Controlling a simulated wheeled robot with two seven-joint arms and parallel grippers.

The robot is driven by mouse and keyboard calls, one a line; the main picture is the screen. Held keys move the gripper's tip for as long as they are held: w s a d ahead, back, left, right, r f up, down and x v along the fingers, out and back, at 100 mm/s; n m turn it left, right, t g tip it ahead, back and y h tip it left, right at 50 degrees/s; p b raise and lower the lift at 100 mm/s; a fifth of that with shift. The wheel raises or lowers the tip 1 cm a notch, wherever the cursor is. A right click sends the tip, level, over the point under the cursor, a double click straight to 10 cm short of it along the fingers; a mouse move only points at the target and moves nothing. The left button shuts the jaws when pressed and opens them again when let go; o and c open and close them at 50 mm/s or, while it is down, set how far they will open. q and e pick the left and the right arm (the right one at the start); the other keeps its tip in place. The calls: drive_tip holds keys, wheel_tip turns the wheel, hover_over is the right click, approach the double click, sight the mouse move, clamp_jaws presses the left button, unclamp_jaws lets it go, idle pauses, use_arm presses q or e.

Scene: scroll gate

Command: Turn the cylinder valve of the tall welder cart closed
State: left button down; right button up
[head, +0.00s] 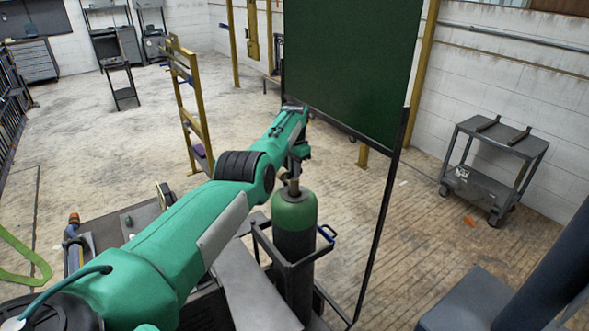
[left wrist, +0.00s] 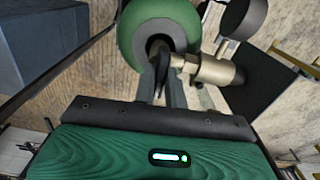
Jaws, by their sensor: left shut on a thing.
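The gas cylinder (head: 296,215), with a green shoulder and dark body, stands upright in the frame of the welder cart (head: 262,290). Its green shoulder also shows in the left wrist view (left wrist: 128,50). A brass valve (left wrist: 208,69) sits on the cylinder's top, with a dark round part (left wrist: 243,17) beside it. My left gripper (head: 294,178) reaches down to the valve from above. In the left wrist view its fingers (left wrist: 165,80) are shut at the valve's stem end. The fingers hide most of the valve knob, so its turn angle cannot be told. My right gripper is not in view.
A dark green welding screen (head: 350,65) on a black frame stands close behind the cylinder. A yellow rack (head: 195,115) stands to the left. A grey trolley (head: 495,165) stands by the right wall.

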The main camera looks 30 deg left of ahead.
use_arm(q)
drive_tip(key=shift+w+r+m, duration=0.1)
drive_tip(key=shift+r+m, duration=0.05)
drive_tip(key=shift+m, duration=0.35)
drive_tip(key=c, duration=1.5)
unclamp_jaws()
drive_tip(key=shift+o, duration=0.2)
drive_tip(key=shift+r, duration=0.2)
wheel_tip(320, 180, up, 13)
drive_tip(key=b, duration=0.2)
drive_tip(key=shift+r+b, duration=0.15)
drive_tip(key=shift+b, duration=0.15)
